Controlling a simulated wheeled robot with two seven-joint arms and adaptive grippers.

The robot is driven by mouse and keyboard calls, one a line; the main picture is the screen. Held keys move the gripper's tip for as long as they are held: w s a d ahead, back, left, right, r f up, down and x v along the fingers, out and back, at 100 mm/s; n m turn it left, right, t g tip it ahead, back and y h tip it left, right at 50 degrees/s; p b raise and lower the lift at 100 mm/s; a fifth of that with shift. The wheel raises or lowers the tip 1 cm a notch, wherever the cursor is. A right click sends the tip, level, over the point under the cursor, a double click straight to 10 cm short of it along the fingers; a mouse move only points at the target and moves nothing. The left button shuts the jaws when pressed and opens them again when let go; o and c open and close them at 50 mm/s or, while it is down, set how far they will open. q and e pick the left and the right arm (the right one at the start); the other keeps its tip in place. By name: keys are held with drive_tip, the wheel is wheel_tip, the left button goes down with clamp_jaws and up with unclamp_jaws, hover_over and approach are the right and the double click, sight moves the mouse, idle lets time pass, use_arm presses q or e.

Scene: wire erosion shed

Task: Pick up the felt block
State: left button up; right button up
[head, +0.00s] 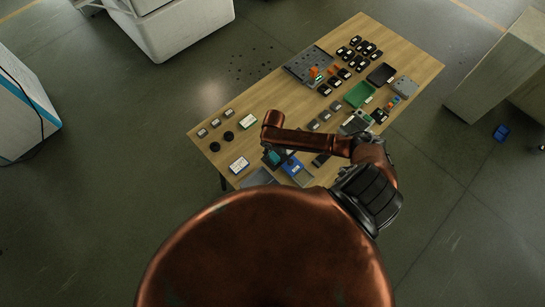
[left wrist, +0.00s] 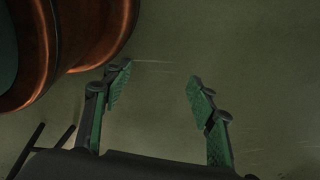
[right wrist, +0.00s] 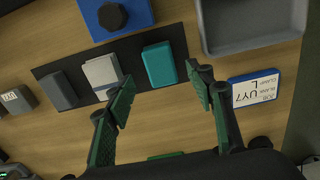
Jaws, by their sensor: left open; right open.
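In the right wrist view, a dark mat (right wrist: 180,46) carries a teal block (right wrist: 159,64), a pale grey layered block (right wrist: 102,74) and a dark grey block (right wrist: 58,90), side by side. I cannot tell by surface which one is felt. My right gripper (right wrist: 160,83) is open and empty above the table, its fingertips either side of the teal block in the picture, with no clear contact. In the head view my right arm partly hides this area. My left gripper (left wrist: 161,84) is open and empty over bare floor, and does not show in the head view.
A blue-framed job card (right wrist: 256,90) lies right of the mat, a grey tray (right wrist: 292,34) and a blue piece with a dark knob (right wrist: 130,20) lie beyond it. The wooden table (head: 222,155) holds several other parts, including a green tray (head: 359,94).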

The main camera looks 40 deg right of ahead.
sight(274, 156)
wheel_tip(274, 156, down, 4)
drive_tip(key=shift+s+r+p, duration=0.1)
drive_tip(key=shift+p, duration=0.2)
drive_tip(key=shift+f, duration=0.6)
drive_tip(key=c, duration=1.2)
use_arm(q)
drive_tip(key=shift+w+r, duration=0.4)
drive_tip(key=shift+w, duration=0.05)
